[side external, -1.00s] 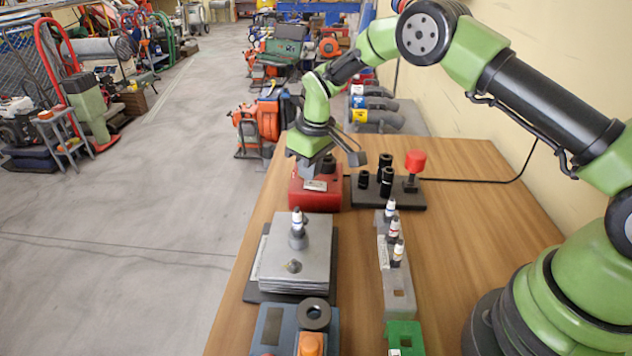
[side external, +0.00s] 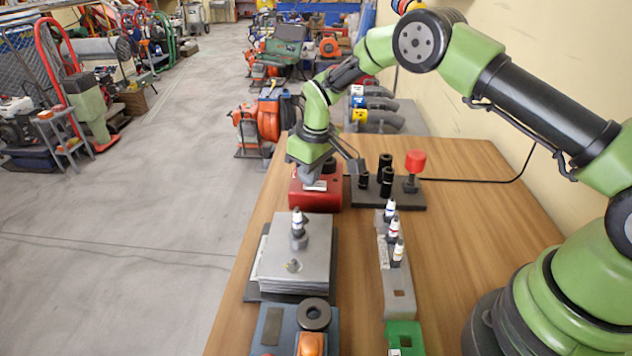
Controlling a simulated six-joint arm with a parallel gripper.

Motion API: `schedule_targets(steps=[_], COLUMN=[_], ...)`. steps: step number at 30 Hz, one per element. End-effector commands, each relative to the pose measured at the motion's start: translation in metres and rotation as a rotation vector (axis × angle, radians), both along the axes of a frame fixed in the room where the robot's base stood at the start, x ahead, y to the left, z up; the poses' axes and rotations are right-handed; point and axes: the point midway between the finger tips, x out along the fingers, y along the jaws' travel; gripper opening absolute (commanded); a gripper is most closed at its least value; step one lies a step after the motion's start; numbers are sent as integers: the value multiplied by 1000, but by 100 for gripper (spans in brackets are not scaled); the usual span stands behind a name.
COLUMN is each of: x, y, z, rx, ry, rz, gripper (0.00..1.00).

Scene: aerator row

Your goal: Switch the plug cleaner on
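A red box-shaped unit (side external: 316,196) with a pale label sits at the far left of the bench. A blue unit (side external: 271,327) with a black ring (side external: 314,314) and an orange knob (side external: 311,344) is at the near edge, partly cut off by the frame. I cannot tell for sure which of them is the plug cleaner. My gripper (side external: 328,172) is over the red unit and hides part of its top. Its fingers are mostly hidden, so I cannot tell its opening or whether it touches the unit.
A grey block (side external: 275,262) carries one upright plug (side external: 298,222). A grey rack (side external: 398,292) holds three plugs, with a green block (side external: 405,337) in front. A dark tray (side external: 425,197) holds black sockets and a red-topped post (side external: 415,162).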

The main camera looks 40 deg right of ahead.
Motion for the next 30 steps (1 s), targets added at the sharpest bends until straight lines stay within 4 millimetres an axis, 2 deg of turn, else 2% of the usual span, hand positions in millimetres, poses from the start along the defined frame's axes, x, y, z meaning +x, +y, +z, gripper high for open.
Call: schedule_targets(steps=[4,24,30], x=[0,0,-1], y=[0,0,0], z=[6,62,69], rx=[-1,0,-1], ry=[2,1,3], rz=[0,0,1], gripper=[0,0,0])
